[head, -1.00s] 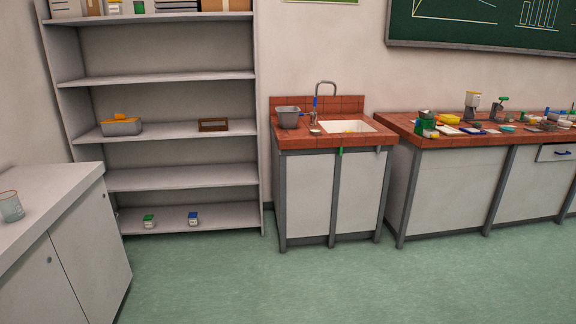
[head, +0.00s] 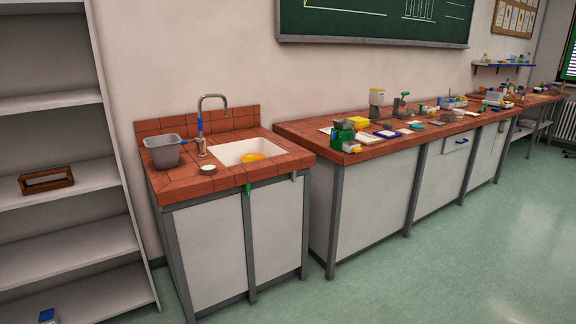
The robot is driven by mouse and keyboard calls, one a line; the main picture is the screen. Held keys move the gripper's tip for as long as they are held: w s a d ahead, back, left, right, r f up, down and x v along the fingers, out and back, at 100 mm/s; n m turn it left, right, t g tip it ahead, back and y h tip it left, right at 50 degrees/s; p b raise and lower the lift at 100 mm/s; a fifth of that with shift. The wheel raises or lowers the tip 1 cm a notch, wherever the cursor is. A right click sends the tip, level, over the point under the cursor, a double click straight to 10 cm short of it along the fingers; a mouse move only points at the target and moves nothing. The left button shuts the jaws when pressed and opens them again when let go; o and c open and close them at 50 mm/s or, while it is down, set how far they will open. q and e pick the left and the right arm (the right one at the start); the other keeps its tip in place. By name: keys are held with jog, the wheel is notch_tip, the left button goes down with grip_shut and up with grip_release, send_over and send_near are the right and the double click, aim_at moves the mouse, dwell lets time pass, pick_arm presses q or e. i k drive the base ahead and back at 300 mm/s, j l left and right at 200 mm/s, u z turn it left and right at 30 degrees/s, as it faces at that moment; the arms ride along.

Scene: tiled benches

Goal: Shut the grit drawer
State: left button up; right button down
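Neither of my grippers is in view.
A tiled sink unit (head: 208,250) with a grey bin (head: 163,150) on it stands in front at left. The long bench (head: 365,158) carries several small tools and boxes. Shelves (head: 60,188) stand at far left. The green floor (head: 450,270) in front of the bench is clear.

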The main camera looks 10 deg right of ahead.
aim_at(351, 147)
jog(key=i+l+z, duration=0.15)
jog(key=i+z, duration=0.3)
jog(key=i+j+z, duration=0.1)
jog(key=i+z, duration=0.3)
jog(key=i, duration=0.2)
jog(key=i+l+u, duration=0.3)
jog(key=i, duration=0.2)
jog(key=i+l+u, duration=0.35)
jog(key=i, duration=0.15)
jog(key=i+j, duration=0.05)
jog(key=j, duration=0.05)
